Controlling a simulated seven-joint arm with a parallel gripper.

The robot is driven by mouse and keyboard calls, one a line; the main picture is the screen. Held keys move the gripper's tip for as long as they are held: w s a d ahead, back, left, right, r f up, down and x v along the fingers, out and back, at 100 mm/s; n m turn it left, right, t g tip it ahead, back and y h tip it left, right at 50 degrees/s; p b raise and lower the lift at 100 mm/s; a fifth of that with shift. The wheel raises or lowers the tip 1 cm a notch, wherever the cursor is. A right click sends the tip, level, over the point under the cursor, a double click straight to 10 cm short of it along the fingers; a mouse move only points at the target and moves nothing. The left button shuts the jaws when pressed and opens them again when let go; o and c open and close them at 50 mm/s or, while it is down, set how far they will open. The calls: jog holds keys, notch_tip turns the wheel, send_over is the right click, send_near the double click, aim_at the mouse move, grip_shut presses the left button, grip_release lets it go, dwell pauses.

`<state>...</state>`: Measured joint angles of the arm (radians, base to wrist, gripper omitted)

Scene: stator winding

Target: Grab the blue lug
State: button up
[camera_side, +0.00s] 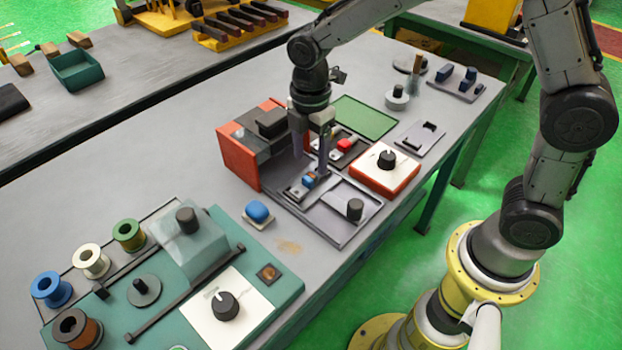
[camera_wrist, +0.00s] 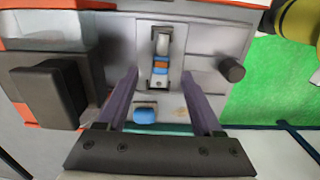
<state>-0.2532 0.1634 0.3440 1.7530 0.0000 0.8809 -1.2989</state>
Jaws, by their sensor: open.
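The blue lug (camera_side: 309,181) sits in a small grey holder on the grey fixture plate. In the wrist view the lug (camera_wrist: 160,70) shows as blue with an orange band, lying in a narrow slot. My gripper (camera_side: 311,163) points down over the fixture close to the lug. In the wrist view its two purple fingers (camera_wrist: 159,74) stand apart, one on each side of the lug's slot. The jaws are open with nothing between them. How far the fingertips are above the lug I cannot tell exactly.
A red-and-grey press block (camera_side: 247,150) stands left of the gripper. A black knob (camera_side: 355,209) rises from the fixture plate. A red lug (camera_side: 344,145) and an orange box with a dial (camera_side: 385,170) are behind and right. A blue button (camera_side: 257,212) sits in front-left.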

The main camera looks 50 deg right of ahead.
aim_at(311, 176)
notch_tip(311, 176, down, 5)
jog(key=shift+s, duration=0.1)
dwell(0.3)
grip_shut()
